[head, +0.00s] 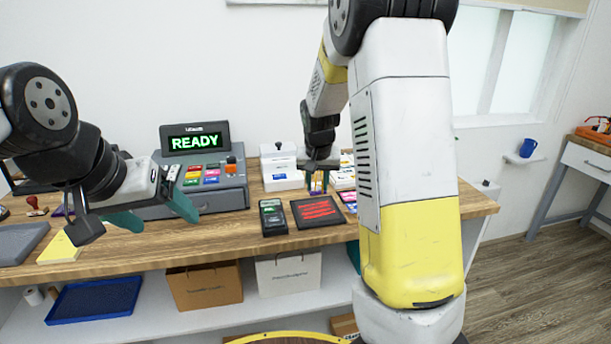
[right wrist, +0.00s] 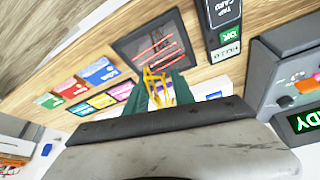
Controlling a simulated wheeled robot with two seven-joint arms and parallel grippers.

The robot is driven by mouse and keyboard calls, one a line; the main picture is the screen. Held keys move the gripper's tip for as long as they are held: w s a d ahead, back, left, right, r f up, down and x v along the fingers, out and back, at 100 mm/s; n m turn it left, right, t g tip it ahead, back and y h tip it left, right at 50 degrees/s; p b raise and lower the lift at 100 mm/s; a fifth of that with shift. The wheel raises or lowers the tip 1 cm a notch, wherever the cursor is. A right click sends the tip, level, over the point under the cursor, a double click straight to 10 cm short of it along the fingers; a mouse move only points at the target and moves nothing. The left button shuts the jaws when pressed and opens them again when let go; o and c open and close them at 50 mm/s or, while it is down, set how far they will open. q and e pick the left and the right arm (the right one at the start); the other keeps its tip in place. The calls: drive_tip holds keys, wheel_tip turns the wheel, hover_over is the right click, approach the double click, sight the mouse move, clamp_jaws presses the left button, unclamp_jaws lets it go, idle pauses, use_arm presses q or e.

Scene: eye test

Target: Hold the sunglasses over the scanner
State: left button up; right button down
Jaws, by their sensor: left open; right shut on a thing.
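The scanner (head: 318,212) is a dark flat square pad with glowing red lines, lying on the wooden counter. It also shows in the right wrist view (right wrist: 155,40). My right gripper (head: 318,178) is shut on the yellow-framed sunglasses (right wrist: 156,84). In the right wrist view they stick out between the green fingertips, in line with the pad's near edge. In the head view they are small and partly hidden by the gripper, near the pad's back edge; their exact height above it is hard to tell. My left gripper (head: 152,210) is open and empty over the counter at the left.
A card reader (head: 272,217) stands just left of the scanner. A till (head: 205,170) showing READY is behind it. Coloured cards (right wrist: 98,73) lie near the scanner. A yellow pad (head: 60,249) lies at the left. Paper bags (head: 205,286) and a blue tray (head: 94,299) are on the shelf below.

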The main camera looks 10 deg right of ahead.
drive_tip(key=shift+f, duration=2.95)
wheel_tip(320, 180, up, 4)
drive_tip(key=shift+r, duration=0.1)
drive_tip(key=shift+s+r, duration=0.1)
drive_tip(key=shift+r, duration=0.35)
drive_tip(key=s+a+r, duration=0.1)
drive_tip(key=s+a, duration=0.1)
drive_tip(key=s, duration=0.5)
drive_tip(key=s+a+r, duration=0.2)
drive_tip(key=s, duration=0.5)
drive_tip(key=shift+s, duration=0.15)
drive_tip(key=shift+f, duration=0.15)
